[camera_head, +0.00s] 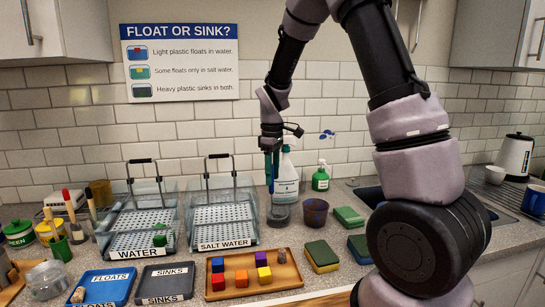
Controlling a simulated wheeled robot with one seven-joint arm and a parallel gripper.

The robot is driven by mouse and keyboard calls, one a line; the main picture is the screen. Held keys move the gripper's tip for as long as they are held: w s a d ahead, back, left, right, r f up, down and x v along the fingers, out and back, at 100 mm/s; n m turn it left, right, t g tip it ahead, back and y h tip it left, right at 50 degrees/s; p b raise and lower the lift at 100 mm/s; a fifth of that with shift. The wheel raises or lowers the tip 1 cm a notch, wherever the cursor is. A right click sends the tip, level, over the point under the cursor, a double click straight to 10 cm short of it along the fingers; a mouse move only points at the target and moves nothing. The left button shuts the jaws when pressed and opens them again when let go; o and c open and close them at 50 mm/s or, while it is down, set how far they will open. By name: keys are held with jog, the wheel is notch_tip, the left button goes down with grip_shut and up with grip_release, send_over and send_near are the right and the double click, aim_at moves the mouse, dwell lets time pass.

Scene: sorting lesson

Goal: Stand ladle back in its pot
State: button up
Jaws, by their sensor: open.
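My gripper (271,172) hangs pointing down near the back of the counter, behind and above the wooden tray, with its jaws open. A grey round vessel (280,215) is below it, and a white spray bottle stands just behind. I cannot make out a ladle for certain. At the far left, upright handles stand near a green pot (60,249) and a yellow pot (47,233); a red-tipped one (71,208) leans there. A dark purplish pot (315,211) stands right of the grey vessel, and its inside is hard to see.
Two clear bins, WATER (137,246) and SALT WATER (224,243), stand at left centre. In front are a blue FLOATS tray (103,285), a dark SINKS tray (166,282) and a wooden tray (254,286) of coloured blocks. Sponges (322,255) lie right; my arm blocks the right middle.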

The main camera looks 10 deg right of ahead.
notch_tip(320, 180, up, 10)
jog(key=shift+r, duration=0.1)
jog(key=s+d+r+m+t, duration=0.2)
jog(key=s+r+m, duration=0.2)
jog(key=s, duration=0.3)
jog(key=s+d+r+m+t+y, duration=0.1)
jog(key=s+d+r+m+t, duration=0.1)
jog(key=s+m, duration=0.4)
jog(key=s+d+r+m+t+y, duration=0.1)
jog(key=s+d+r+m+t, duration=0.2)
jog(key=s, duration=0.6)
notch_tip(320, 180, up, 3)
jog(key=shift+s+d+r+m, duration=0.1)
jog(key=shift+s+d+m, duration=0.15)
jog(key=shift+d+m, duration=0.6)
